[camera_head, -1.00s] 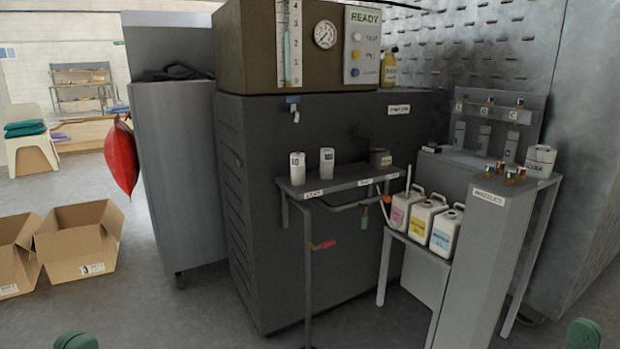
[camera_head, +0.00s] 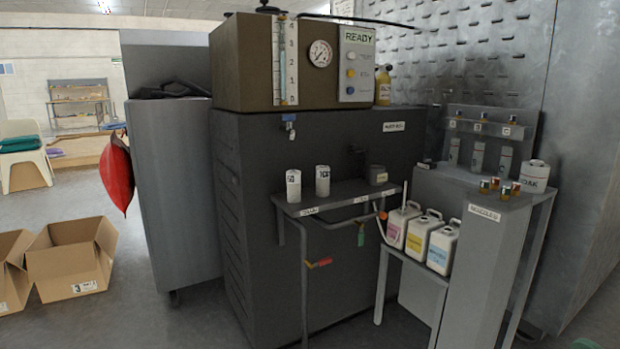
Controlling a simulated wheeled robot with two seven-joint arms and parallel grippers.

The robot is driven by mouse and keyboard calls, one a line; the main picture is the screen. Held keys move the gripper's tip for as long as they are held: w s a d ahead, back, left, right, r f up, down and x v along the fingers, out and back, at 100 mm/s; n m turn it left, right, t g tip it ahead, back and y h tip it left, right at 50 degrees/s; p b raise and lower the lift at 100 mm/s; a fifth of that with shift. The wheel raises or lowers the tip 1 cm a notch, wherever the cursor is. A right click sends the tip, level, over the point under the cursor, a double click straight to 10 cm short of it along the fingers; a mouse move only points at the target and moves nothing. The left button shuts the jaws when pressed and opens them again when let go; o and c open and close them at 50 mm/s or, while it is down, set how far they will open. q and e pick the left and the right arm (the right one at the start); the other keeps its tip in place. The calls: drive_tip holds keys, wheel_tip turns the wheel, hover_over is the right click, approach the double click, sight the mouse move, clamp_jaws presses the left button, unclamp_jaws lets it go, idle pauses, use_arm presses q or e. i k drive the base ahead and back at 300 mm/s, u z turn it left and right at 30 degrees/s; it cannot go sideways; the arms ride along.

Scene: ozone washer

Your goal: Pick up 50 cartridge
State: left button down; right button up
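Two white cylindrical cartridges stand upright on the grey shelf (camera_head: 345,194) in front of the dark machine. The left one (camera_head: 293,186) bears a dark mark that looks like "50". The right one (camera_head: 323,181) bears a longer mark that looks like "100". They stand apart from each other, and nothing touches them from above. Only a small green piece, which seems part of my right arm, shows at the bottom right edge. Neither gripper can be made out in the picture.
A dark cup (camera_head: 377,175) stands at the shelf's right end. A tap (camera_head: 289,124) hangs above the cartridges. Several jugs (camera_head: 416,237) stand lower right, beside a grey pedestal (camera_head: 485,240) with small vials. Open cardboard boxes (camera_head: 72,262) lie on the floor at left.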

sight(293, 177)
drive_tip(key=u, duration=0.8)
drive_tip(key=i, duration=2)
drive_tip(key=z, duration=1.05)
